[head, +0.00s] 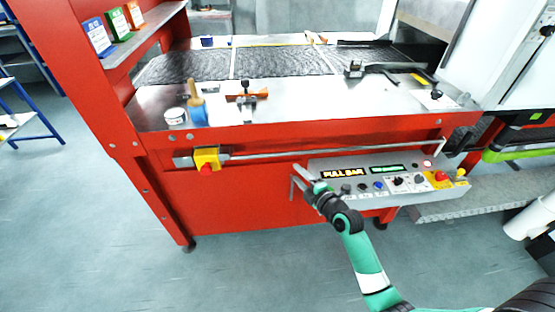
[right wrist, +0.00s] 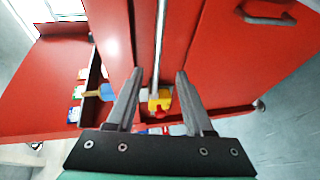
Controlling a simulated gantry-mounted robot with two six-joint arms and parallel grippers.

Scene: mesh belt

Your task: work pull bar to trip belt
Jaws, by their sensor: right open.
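The pull bar (head: 330,149) is a thin grey rod along the front of the red machine. At its left end is a yellow switch box (head: 207,158) with a red button. My right gripper (head: 298,180) is open and empty, below the bar and just left of the control panel (head: 405,186). In the right wrist view, the bar (right wrist: 161,40) runs down the picture to the yellow box (right wrist: 160,98), lined up between the spread fingers (right wrist: 159,72). I cannot tell the exact gap to the bar. The mesh belt (head: 285,62) lies on top. My left gripper is not in view.
The control panel has a lit display reading PULL BAR (head: 342,173), a green display (head: 387,169), several knobs and a red stop button (head: 441,176). The floor in front (head: 260,270) is clear.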

